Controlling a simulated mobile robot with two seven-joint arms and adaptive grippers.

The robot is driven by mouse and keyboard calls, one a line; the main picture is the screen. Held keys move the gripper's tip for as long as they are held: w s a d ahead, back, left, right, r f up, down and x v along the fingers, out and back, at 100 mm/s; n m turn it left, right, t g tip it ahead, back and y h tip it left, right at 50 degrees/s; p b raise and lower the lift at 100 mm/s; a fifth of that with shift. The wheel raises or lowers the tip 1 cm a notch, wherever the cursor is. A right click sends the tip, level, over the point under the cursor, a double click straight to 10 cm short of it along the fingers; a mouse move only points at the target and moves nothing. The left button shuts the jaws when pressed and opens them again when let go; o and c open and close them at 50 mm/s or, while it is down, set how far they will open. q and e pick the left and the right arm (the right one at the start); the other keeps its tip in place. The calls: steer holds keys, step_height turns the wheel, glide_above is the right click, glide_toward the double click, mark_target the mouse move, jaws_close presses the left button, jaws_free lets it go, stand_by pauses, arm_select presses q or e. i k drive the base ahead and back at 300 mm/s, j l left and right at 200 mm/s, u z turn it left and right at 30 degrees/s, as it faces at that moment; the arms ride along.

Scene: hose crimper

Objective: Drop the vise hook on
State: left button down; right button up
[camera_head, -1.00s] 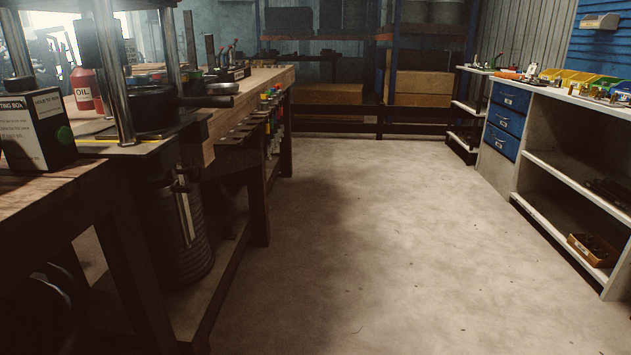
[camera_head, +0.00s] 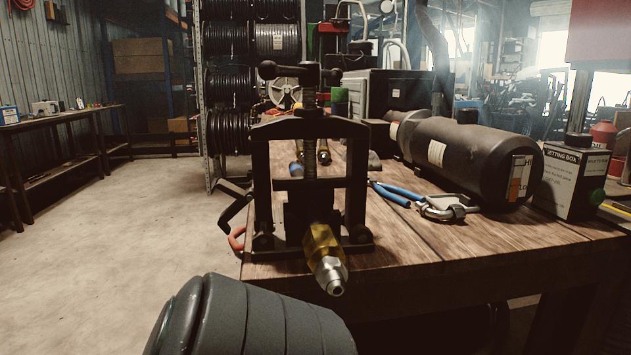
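The black vise (camera_head: 264,190) stands upright at the near left end of the wooden workbench (camera_head: 450,245). Its vertical screw (camera_head: 310,100) rises through the top bar to a dark cross handle (camera_head: 290,72). A brass fitting with a silver tip (camera_head: 325,258) points out of the lower front of the vise. A dark angled piece (camera_head: 235,203) leans outward beside the left post; it may be the vise hook, but it is too dark to be sure. Neither of my grippers shows in the head view.
An orange-red handle (camera_head: 236,240) shows at the bench's left edge. The floor (camera_head: 110,250) at left is clear.

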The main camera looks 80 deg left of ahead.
mark_target(243, 197)
steer(key=k+l+u, duration=0.1)
steer(key=u, duration=0.25)
steer(key=k+u, duration=0.3)
steer(key=i+j+u, duration=0.1)
steer(key=u, duration=0.35)
steer(key=i+j+u, duration=0.15)
steer(key=u, duration=0.25)
steer(key=i+u, duration=0.1)
steer(key=u, duration=0.35)
steer(key=i+u, duration=0.15)
steer(key=u, duration=0.3)
